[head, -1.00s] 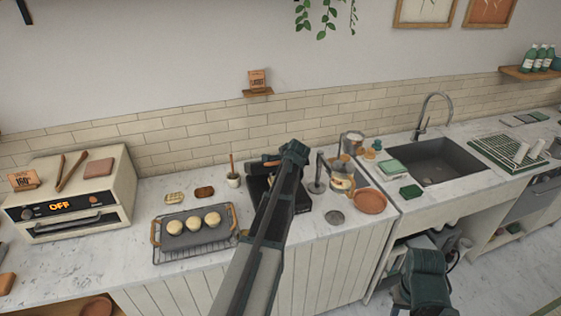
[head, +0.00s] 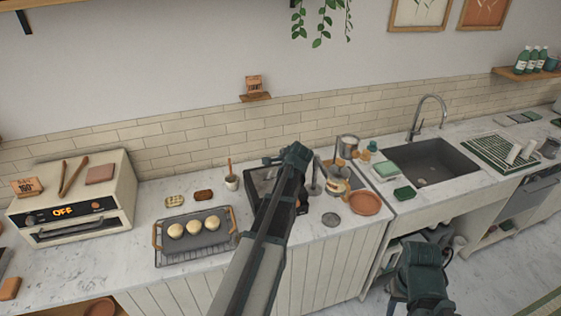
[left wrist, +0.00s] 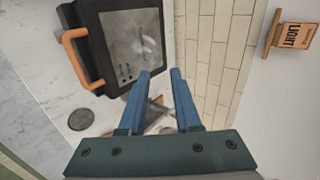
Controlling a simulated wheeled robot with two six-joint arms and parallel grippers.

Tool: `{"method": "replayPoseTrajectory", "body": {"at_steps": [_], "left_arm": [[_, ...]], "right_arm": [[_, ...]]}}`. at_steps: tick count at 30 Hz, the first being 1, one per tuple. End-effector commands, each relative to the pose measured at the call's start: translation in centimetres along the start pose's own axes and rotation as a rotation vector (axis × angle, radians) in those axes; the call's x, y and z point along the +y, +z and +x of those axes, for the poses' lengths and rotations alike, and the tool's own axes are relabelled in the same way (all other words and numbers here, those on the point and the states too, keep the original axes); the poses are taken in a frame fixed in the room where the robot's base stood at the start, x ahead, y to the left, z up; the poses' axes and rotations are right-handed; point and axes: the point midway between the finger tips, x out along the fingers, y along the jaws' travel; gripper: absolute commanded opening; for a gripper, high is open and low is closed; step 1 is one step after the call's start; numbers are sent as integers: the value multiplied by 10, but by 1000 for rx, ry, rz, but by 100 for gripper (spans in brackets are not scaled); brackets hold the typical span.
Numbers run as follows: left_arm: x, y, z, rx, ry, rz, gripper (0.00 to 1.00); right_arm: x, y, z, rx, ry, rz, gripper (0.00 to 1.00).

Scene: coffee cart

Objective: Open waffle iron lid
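The waffle iron (head: 262,181) is a black box on the counter, partly hidden behind my left arm in the head view. In the left wrist view the waffle iron (left wrist: 135,45) shows a grey, shiny panel in a black frame, with an orange bar handle (left wrist: 70,58) at its left side. I cannot tell the lid's angle. My left gripper (left wrist: 160,72) has its two blue fingers apart with nothing between them. Its tips are beside the black frame's lower right edge. My right arm (head: 424,270) is low at the right in the head view; its fingers are not clear.
A rack with a grey tray of pale rounds (head: 194,228) stands left of the iron, with the oven (head: 75,203) beyond it. A glass press (head: 338,180), a round grey disc (head: 331,219) and a terracotta plate (head: 364,203) stand close on the right.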

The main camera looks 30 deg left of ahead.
Motion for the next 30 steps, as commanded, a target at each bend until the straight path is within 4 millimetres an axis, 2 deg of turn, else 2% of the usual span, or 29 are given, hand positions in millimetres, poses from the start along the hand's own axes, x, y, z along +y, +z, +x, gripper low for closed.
{"method": "replayPoseTrajectory", "body": {"at_steps": [30], "left_arm": [[-7, 0, -70, 1, 0, 1, 32]], "right_arm": [[4, 4, -52, -2, -2, 11, 47]]}}
